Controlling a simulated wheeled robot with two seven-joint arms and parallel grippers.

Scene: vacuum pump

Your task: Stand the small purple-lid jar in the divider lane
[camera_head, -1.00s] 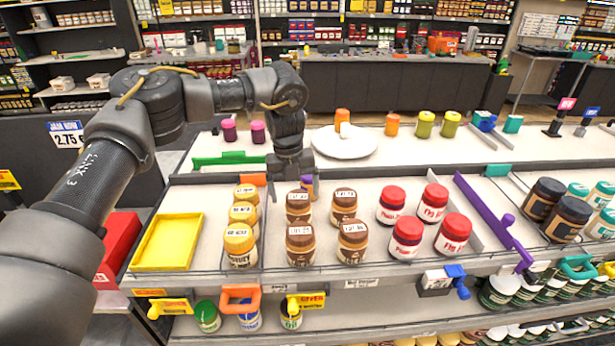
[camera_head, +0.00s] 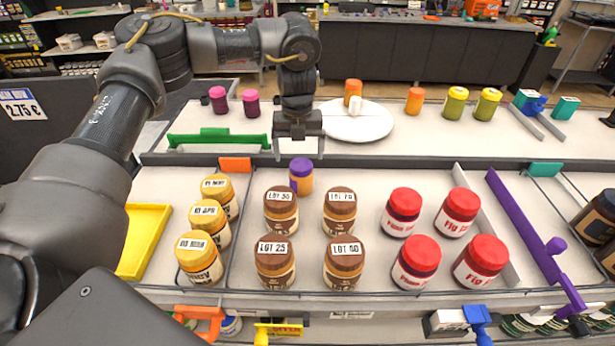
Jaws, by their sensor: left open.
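The small purple-lid jar (camera_head: 301,177) has an orange body and stands upright on the shelf. It is in the lane with the brown-lid jars (camera_head: 281,212), just behind their back row. My left gripper (camera_head: 299,146) points down just beyond the jar in the picture. Its fingers are spread and empty, with the jar apart from them. The lane's left side is marked by a thin divider (camera_head: 229,252). My right gripper is out of view.
Yellow-lid jars (camera_head: 204,219) stand to the left, red-lid jars (camera_head: 403,212) to the right. A purple divider (camera_head: 523,230) lies farther right. A yellow tray (camera_head: 143,240) is at the left.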

